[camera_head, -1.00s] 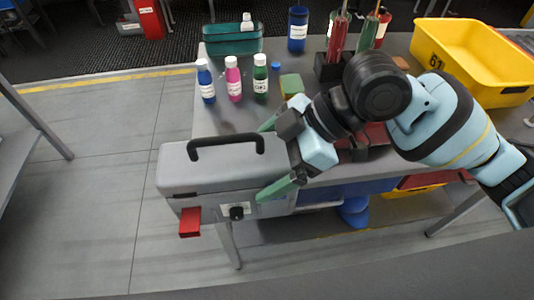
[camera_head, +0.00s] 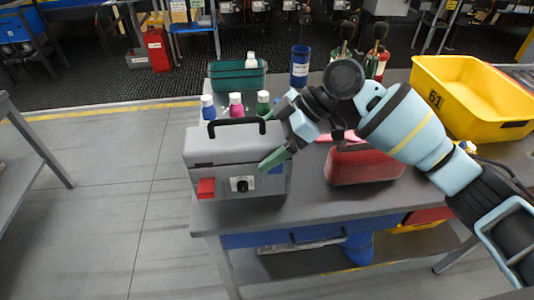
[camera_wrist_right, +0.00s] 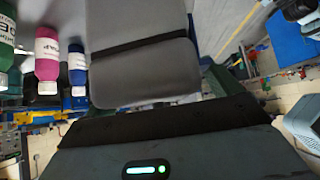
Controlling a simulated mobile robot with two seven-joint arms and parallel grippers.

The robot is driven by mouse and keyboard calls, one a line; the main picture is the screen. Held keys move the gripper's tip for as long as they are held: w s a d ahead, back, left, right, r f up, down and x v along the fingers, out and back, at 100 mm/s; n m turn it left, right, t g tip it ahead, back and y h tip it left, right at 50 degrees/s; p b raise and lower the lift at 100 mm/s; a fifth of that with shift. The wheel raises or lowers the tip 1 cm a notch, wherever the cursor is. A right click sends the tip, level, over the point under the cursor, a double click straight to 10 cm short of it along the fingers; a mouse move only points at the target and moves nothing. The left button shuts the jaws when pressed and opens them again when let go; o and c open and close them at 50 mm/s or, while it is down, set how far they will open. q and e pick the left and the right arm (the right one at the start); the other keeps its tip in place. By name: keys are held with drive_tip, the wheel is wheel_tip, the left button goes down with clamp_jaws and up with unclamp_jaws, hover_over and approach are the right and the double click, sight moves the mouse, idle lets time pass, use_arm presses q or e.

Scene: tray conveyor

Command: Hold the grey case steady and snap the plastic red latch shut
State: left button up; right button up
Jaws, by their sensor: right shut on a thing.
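The grey case (camera_head: 225,150) with a black top handle (camera_head: 237,121) sits at the front left corner of the table. The red latch (camera_head: 206,187) is at the left of its front face, beside a small white plate with a dark round knob (camera_head: 242,184). I cannot tell if the latch is snapped. My right gripper (camera_head: 272,139) is at the case's right side, shut on the case; one green fingertip shows over the front right, and the other is mostly hidden. The case also fills the upper middle of the right wrist view (camera_wrist_right: 145,75). My left gripper is not in view.
Several small bottles and a teal bin (camera_head: 238,76) stand behind the case. A yellow crate (camera_head: 440,105) is at the back right. Floor is clear left of the table.

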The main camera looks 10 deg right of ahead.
drive_tip(key=shift+w+d+r, duration=0.1)
drive_tip(key=shift+w, duration=0.4)
drive_tip(key=shift+f, duration=1.5)
drive_tip(key=o, duration=1.8)
drive_tip(key=shift+f, duration=0.1)
drive_tip(key=c, duration=1.8)
